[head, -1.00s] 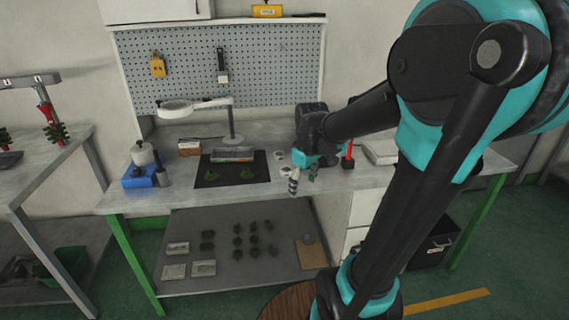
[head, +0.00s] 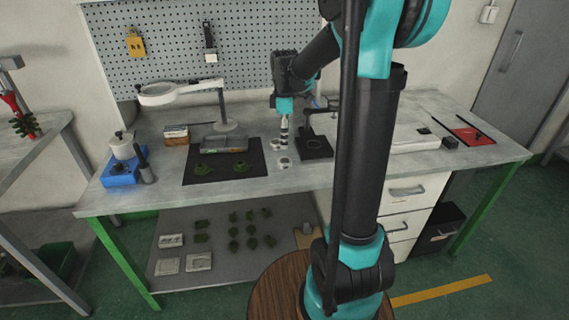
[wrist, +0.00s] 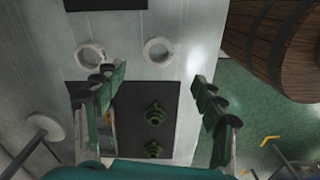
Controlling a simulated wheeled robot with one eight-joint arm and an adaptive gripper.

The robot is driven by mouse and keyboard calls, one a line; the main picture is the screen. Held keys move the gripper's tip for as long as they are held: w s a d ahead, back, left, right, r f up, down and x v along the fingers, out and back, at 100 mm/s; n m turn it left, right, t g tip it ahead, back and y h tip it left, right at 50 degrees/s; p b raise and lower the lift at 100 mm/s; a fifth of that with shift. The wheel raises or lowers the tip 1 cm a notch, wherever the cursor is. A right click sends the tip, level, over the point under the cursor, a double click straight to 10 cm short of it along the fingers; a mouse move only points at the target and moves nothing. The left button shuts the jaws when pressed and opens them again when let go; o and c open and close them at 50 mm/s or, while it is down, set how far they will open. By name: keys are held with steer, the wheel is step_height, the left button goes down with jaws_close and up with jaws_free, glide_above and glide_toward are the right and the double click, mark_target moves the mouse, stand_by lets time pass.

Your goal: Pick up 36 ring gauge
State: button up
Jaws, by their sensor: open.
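Two pale grey rings lie flat on the table between the black mat and a black stand base. In the wrist view one ring (wrist: 158,51) is beyond the gap between my fingertips, and the other ring (wrist: 89,53) is beyond the left fingertip, which partly covers its lower edge. No size marking is readable, so I cannot tell which is the 36 ring gauge. In the head view a ring (head: 283,163) shows below my gripper (head: 284,138); the other is partly hidden. My gripper is open and empty, pointing down above the rings.
A black stand (head: 314,147) is close right of my gripper. A wooden round-topped object (head: 270,292) stands before the table.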

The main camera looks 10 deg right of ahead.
mark_target(285, 158)
step_height(285, 158, down, 10)
steer(key=shift+w+r, duration=0.1)
stand_by(0.4)
steer(key=c, duration=1.4)
